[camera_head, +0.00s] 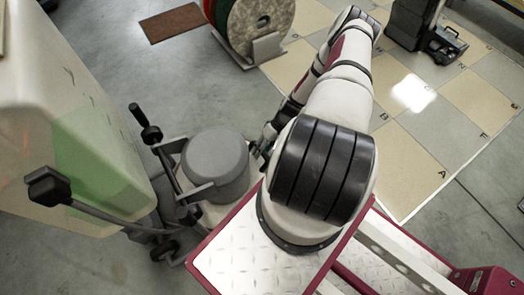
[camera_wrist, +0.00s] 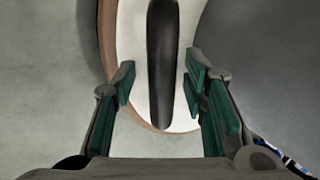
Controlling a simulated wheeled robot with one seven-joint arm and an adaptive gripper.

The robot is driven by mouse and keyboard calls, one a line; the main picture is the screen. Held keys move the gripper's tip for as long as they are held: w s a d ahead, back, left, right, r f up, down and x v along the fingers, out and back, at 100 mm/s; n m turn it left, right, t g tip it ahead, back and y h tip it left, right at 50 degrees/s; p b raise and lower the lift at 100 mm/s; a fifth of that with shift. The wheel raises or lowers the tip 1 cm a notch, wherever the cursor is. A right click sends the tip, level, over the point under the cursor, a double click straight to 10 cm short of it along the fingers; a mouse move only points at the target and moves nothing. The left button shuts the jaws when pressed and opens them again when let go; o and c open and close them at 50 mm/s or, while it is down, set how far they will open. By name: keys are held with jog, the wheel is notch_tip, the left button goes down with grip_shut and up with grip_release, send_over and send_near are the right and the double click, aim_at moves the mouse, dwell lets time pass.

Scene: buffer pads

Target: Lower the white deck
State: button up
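In the head view a floor machine with a grey round motor (camera_head: 215,165) stands left of my arm. Part of a white deck (camera_head: 214,214) shows below the motor; the rest is hidden by the motor and my own body. In the wrist view a white rounded surface (camera_wrist: 133,60) with a brown rim carries a long black bar (camera_wrist: 162,50). I cannot tell for sure whether this is the same deck. My gripper (camera_wrist: 160,78) is open, with green-padded fingers on either side of the bar's lower part. Gaps show on both sides, and nothing is gripped.
Black-ended handles (camera_head: 48,186) reach left from the machine, close to a large pale bin (camera_head: 65,110). Lettered floor tiles (camera_head: 410,165) on the right are largely clear.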

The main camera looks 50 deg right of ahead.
jog(key=v, duration=1.1)
jog(key=shift+r, duration=0.2)
jog(key=shift+d, duration=0.15)
